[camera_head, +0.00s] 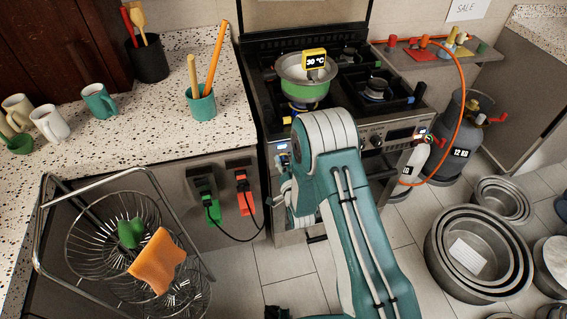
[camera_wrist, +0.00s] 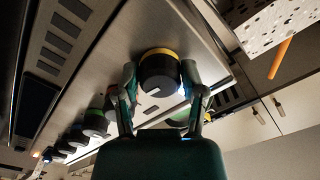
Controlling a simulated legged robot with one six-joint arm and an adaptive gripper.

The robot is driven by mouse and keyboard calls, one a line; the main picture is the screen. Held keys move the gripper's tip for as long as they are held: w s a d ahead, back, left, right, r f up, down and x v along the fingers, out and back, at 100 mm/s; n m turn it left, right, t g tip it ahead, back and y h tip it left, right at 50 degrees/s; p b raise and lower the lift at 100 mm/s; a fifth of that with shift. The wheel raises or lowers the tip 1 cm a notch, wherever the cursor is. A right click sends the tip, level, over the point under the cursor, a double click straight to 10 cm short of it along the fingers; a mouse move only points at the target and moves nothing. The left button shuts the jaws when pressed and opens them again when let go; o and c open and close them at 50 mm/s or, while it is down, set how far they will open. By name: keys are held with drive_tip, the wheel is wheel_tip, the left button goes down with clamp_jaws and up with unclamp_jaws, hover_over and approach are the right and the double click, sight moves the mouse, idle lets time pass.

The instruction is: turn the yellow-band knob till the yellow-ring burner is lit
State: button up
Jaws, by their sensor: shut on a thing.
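The yellow-band knob (camera_wrist: 160,75) is a dark round knob on the stove's front panel, in the middle of the wrist view. My gripper (camera_wrist: 160,88) has a finger on each side of it and is shut on it. In the head view my arm hides the knob, and my gripper (camera_head: 284,188) shows only partly at the stove's left front.
Other knobs (camera_wrist: 97,122) line the panel beside my gripper. The counter (camera_head: 150,135) is left of the stove (camera_head: 398,122), with a cup of utensils (camera_head: 201,104). A wire rack (camera_head: 125,175), gas cylinder (camera_head: 460,127) and metal pans (camera_head: 478,262) stand around.

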drive_tip(key=shift+s+f, duration=0.1)
drive_tip(key=shift+f, duration=0.1)
idle(0.3)
drive_tip(key=o, duration=1)
drive_tip(key=shift+c, duration=0.2)
drive_tip(key=shift+o, duration=0.9)
drive_tip(key=shift+r, duration=0.1)
drive_tip(key=v, duration=1.1)
drive_tip(key=shift+s, duration=0.35)
